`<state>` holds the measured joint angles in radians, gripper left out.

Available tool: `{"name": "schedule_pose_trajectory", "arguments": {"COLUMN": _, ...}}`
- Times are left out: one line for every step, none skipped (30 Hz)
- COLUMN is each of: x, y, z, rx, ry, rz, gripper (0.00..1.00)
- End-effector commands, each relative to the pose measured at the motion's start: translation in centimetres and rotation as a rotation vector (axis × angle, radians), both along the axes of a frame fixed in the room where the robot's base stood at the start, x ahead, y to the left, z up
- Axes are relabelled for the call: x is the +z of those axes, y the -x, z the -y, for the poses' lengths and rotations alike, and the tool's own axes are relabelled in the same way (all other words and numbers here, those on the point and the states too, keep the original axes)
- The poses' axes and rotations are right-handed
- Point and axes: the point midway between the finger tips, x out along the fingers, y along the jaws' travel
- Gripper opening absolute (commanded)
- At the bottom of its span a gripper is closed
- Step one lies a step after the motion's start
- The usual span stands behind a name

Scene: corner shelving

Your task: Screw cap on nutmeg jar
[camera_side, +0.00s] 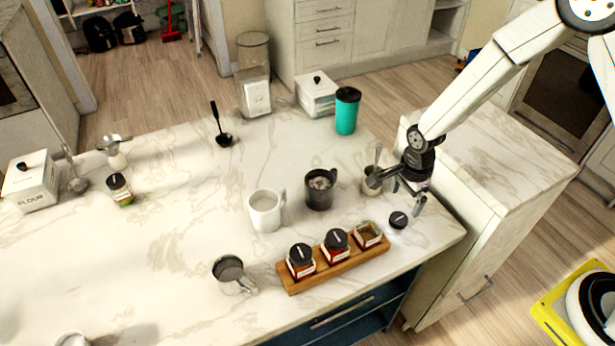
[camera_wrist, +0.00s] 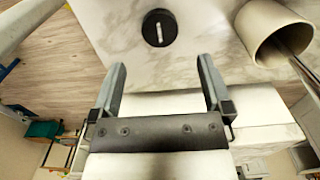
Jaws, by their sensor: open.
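An open jar (camera_side: 368,236) without a cap stands at the right end of a wooden rack (camera_side: 335,266), beside two capped jars (camera_side: 336,243) (camera_side: 301,260). Which spice it holds cannot be read. A loose black cap (camera_side: 398,220) lies on the marble counter, right of the rack. It also shows in the wrist view (camera_wrist: 159,28) with a light bar on its top. My gripper (camera_side: 406,203) is open and empty above the counter's right end, near the cap. In the wrist view the cap lies beyond my gripper's fingertips (camera_wrist: 162,72), apart from them.
A beige cup with a utensil in it (camera_side: 371,183) stands close to my gripper; it shows in the wrist view (camera_wrist: 272,33). A dark mug (camera_side: 320,190) and a white mug (camera_side: 265,210) stand behind the rack. The counter's right edge is near the cap.

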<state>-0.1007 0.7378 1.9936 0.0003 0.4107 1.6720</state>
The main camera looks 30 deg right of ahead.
Motion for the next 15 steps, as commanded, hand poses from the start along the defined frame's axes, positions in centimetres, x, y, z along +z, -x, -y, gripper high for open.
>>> {"name": "schedule_pose_trajectory", "arguments": {"x": -0.5, "y": 0.0, "z": 0.0, "rx": 0.000, "ry": 0.000, "rz": -0.001, "gripper": 1.00}}
{"name": "schedule_pose_trajectory", "arguments": {"x": -0.8, "y": 0.0, "z": 0.0, "rx": 0.000, "ry": 0.000, "rz": -0.001, "gripper": 1.00}}
{"name": "schedule_pose_trajectory", "arguments": {"x": -1.1, "y": 0.0, "z": 0.0, "rx": 0.000, "ry": 0.000, "rz": -0.002, "gripper": 1.00}}
{"name": "schedule_pose_trajectory", "arguments": {"x": -1.4, "y": 0.0, "z": 0.0, "rx": 0.000, "ry": 0.000, "rz": -0.002, "gripper": 1.00}}
{"name": "schedule_pose_trajectory", "arguments": {"x": -1.7, "y": 0.0, "z": 0.0, "rx": 0.000, "ry": 0.000, "rz": -0.002, "gripper": 1.00}}
{"name": "schedule_pose_trajectory", "arguments": {"x": -2.1, "y": 0.0, "z": 0.0, "rx": 0.000, "ry": 0.000, "rz": -0.002, "gripper": 1.00}}
{"name": "schedule_pose_trajectory", "arguments": {"x": -2.4, "y": 0.0, "z": 0.0, "rx": 0.000, "ry": 0.000, "rz": -0.001, "gripper": 1.00}}
{"name": "schedule_pose_trajectory", "arguments": {"x": -2.8, "y": 0.1, "z": 0.0, "rx": 0.000, "ry": 0.000, "rz": -0.002, "gripper": 1.00}}
{"name": "schedule_pose_trajectory", "arguments": {"x": -3.2, "y": 0.1, "z": 0.0, "rx": 0.000, "ry": 0.000, "rz": -0.003, "gripper": 1.00}}
{"name": "schedule_pose_trajectory", "arguments": {"x": -3.5, "y": 0.1, "z": 0.0, "rx": 0.000, "ry": 0.000, "rz": -0.001, "gripper": 1.00}}
{"name": "schedule_pose_trajectory", "arguments": {"x": -3.8, "y": 0.0, "z": 0.0, "rx": 0.000, "ry": 0.000, "rz": -0.001, "gripper": 1.00}}
{"name": "schedule_pose_trajectory", "arguments": {"x": -4.2, "y": 0.0, "z": 0.0, "rx": 0.001, "ry": 0.000, "rz": -0.001, "gripper": 1.00}}
{"name": "schedule_pose_trajectory", "arguments": {"x": -4.5, "y": 0.0, "z": 0.0, "rx": 0.001, "ry": 0.000, "rz": -0.001, "gripper": 1.00}}
{"name": "schedule_pose_trajectory", "arguments": {"x": -4.7, "y": 0.0, "z": 0.0, "rx": 0.001, "ry": 0.000, "rz": -0.001, "gripper": 1.00}}
{"name": "schedule_pose_trajectory", "arguments": {"x": -5.1, "y": 0.1, "z": 0.0, "rx": 0.001, "ry": 0.000, "rz": -0.002, "gripper": 1.00}}
